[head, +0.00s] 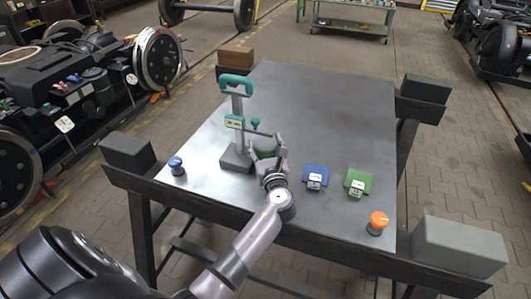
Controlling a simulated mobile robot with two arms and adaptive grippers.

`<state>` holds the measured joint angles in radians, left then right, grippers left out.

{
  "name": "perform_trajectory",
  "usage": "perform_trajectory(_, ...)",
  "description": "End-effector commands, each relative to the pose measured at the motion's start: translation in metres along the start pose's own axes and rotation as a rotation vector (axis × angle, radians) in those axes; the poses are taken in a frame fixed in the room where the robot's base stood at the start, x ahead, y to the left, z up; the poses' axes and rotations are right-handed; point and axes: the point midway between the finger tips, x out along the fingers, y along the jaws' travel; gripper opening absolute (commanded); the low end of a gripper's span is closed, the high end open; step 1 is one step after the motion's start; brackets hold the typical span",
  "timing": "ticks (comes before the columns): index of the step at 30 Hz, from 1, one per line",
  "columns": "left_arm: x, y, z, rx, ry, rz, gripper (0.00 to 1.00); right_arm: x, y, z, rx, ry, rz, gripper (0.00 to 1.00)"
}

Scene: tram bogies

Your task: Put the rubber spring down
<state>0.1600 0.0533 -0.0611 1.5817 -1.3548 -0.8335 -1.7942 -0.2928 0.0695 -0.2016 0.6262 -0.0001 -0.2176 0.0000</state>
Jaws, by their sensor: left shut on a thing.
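My left gripper (267,149) is over the near middle of the grey metal table (330,110), beside a test stand. It is shut on a small dark thing between its fingers, which I take to be the rubber spring; the gripper and wrist hide most of it. I cannot tell whether it touches the table or the stand. The stand (237,120) has a grey base, an upright column and a teal handle on top. My right gripper is not in view.
A blue block (315,174) and a green block (358,180), both with white labels, lie right of my gripper. An orange-topped knob (377,221) and a blue knob (176,164) stand near the front corners. The table's far right half is clear. Bogies stand left.

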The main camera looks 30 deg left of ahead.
Motion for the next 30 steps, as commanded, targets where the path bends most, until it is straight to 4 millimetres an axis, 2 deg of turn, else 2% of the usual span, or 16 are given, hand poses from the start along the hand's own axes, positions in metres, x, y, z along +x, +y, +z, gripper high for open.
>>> perform_trajectory(6,0.000,0.000,-0.029,0.004,0.000,0.000,0.07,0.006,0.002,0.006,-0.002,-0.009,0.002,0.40)
perform_trajectory(17,0.000,0.000,-0.034,0.001,-0.002,0.000,0.07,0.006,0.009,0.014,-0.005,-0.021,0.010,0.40)
perform_trajectory(18,-0.001,0.000,-0.035,0.002,0.001,0.000,0.58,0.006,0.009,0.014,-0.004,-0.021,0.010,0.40)
perform_trajectory(26,-0.001,0.000,-0.035,0.001,0.001,0.000,0.75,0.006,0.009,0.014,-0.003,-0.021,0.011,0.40)
perform_trajectory(30,-0.001,0.000,-0.035,0.001,0.001,0.000,0.77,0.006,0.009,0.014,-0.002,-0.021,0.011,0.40)
